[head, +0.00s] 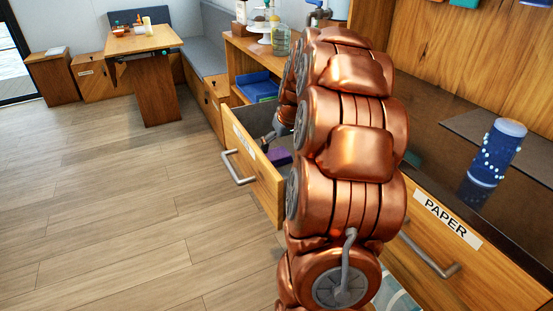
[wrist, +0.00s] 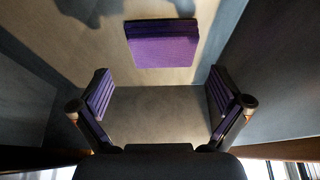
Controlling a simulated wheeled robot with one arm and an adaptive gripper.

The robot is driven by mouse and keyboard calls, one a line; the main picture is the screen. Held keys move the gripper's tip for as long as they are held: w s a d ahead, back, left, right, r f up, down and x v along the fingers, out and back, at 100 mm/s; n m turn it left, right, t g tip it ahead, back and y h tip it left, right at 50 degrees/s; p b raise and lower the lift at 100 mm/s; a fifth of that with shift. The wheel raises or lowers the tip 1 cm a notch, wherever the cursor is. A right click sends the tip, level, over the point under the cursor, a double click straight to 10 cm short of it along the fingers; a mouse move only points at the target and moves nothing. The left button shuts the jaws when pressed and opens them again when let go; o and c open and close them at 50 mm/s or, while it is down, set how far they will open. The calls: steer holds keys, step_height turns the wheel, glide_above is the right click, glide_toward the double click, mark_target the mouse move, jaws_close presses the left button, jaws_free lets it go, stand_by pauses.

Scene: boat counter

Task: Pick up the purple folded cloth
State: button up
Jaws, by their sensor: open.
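The purple folded cloth (wrist: 163,45) lies flat on the pale bottom of an open drawer, as the wrist view shows. In the head view a purple patch of it (head: 279,157) shows inside the drawer, mostly hidden by my arm. My gripper (wrist: 160,92) is open and empty, its two fingers wide apart inside the drawer. The cloth lies beyond the fingertips in the wrist view, apart from them and roughly centred between them. In the head view my gripper is largely hidden behind the drawer front and my arm.
The open drawer's wooden front (head: 252,168) with its handle faces the floor at left. Its dark side walls (wrist: 275,70) stand close to my fingers. A drawer labelled PAPER (head: 447,217) and a blue patterned cylinder (head: 497,152) are at right. The floor (head: 120,210) is clear.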

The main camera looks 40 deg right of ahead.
mark_target(277, 154)
steer(key=x, duration=0.5)
steer(key=shift+w+f, duration=0.2)
steer(key=shift+f, duration=0.05)
steer(key=c, duration=0.8)
